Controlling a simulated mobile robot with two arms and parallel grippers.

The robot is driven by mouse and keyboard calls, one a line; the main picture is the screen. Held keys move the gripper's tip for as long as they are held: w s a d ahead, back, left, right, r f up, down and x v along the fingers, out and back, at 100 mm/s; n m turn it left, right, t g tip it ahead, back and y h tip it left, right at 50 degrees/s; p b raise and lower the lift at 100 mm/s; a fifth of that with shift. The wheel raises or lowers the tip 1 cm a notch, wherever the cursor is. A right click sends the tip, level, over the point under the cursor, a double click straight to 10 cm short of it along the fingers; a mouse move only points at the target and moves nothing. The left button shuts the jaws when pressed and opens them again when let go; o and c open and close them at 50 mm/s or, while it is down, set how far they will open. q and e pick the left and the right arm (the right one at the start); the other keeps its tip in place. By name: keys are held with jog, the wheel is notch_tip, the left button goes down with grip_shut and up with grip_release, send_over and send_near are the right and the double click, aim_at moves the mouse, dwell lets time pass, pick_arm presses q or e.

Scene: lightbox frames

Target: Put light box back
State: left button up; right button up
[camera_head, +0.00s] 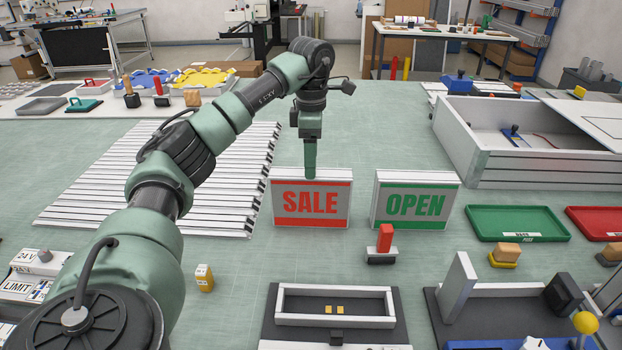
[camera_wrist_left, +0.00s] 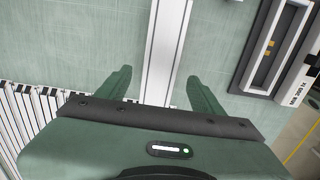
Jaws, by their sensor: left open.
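The SALE light box (camera_head: 311,207), white-framed with red lettering, stands upright on the green table. The OPEN light box (camera_head: 415,203), with green lettering, stands upright just to its right. My left gripper (camera_head: 310,172) points down at the top of the SALE box. In the left wrist view, my left gripper (camera_wrist_left: 158,75) is open, its two fingers on either side of the white top edge of that box (camera_wrist_left: 168,45), with gaps between. The head view does not show whether the fingers touch the box. My right gripper is not in view.
White slats (camera_head: 170,175) lie left of the SALE box. A black fixture with a white frame (camera_head: 335,292) is in front; a red-handled stamp (camera_head: 385,240) stands before the OPEN box. A green tray (camera_head: 515,222), red tray (camera_head: 600,220) and large white case (camera_head: 530,170) are right.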

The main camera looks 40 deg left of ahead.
pick_arm(q)
jog(key=shift+r, duration=1.45)
jog(key=shift+f, duration=0.1)
